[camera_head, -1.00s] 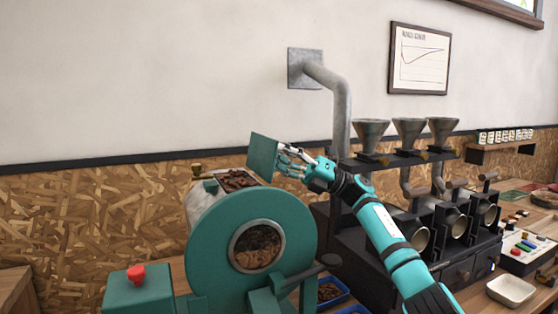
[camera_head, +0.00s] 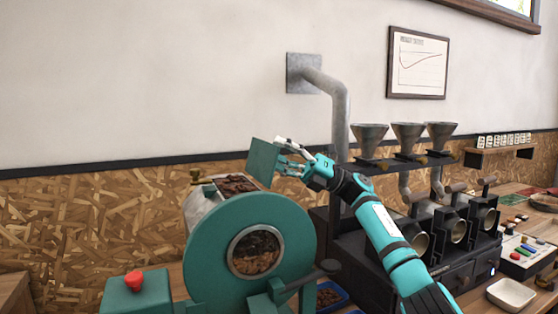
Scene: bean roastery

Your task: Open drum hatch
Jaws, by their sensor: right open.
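The teal roasting drum (camera_head: 208,243) stands at the lower centre, with a round window (camera_head: 256,251) showing beans. The drum hatch (camera_head: 264,162) is a flat teal plate. It stands tilted up at the right edge of the drum's top opening (camera_head: 236,185), where brown beans show. My right gripper (camera_head: 287,157) is open, with its fingers close against the right side of the hatch plate. I cannot tell whether they touch it. My left gripper is not in view.
A red button (camera_head: 134,280) sits on a teal box at lower left. A blue tray (camera_head: 332,297) lies under the drum handle. A white dish (camera_head: 511,294) sits at right.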

